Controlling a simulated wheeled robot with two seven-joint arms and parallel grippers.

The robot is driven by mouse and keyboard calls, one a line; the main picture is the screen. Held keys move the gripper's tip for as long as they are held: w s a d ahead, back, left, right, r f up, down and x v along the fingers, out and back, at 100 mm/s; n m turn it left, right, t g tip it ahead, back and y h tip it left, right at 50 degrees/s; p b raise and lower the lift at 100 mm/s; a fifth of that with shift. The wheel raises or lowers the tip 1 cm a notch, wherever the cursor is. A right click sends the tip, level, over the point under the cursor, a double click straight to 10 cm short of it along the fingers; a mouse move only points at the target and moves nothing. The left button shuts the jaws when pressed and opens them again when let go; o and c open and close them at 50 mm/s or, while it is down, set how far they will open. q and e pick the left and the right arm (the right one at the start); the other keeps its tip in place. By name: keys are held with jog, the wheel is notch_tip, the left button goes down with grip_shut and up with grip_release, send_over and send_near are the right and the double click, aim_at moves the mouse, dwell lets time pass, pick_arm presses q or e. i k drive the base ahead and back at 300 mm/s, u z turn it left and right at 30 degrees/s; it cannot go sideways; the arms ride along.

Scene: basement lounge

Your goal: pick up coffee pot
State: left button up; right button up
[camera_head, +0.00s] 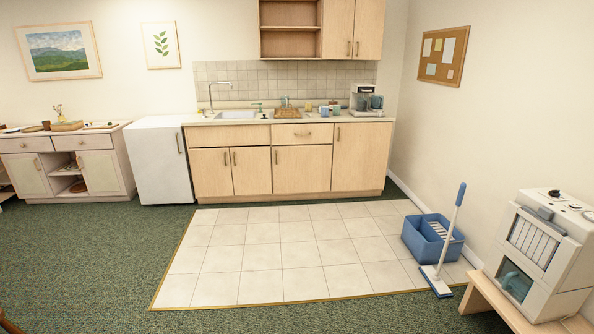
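A grey-and-white coffee maker (361,97) stands at the right end of the kitchen counter (230,121), in the head view. A dark blue-grey vessel (376,102), which looks like the coffee pot, is at its right side. It is small in the picture, and I cannot tell whether it sits in the machine or beside it. Neither of my grippers is in view. The counter is across the room from me.
Blue mugs (323,111) and a dish rack (287,113) stand left of the coffee maker. A blue bucket (419,240) and a mop (450,231) stand on the tiles' right side. A white machine (543,254) sits on a bench at right. The tile floor (264,257) is mostly clear.

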aim_at(362, 104)
jog(key=u, duration=0.05)
jog(key=i, duration=4.7)
jog(key=z, duration=0.45)
jog(key=i, duration=1.7)
jog(key=z, duration=0.1)
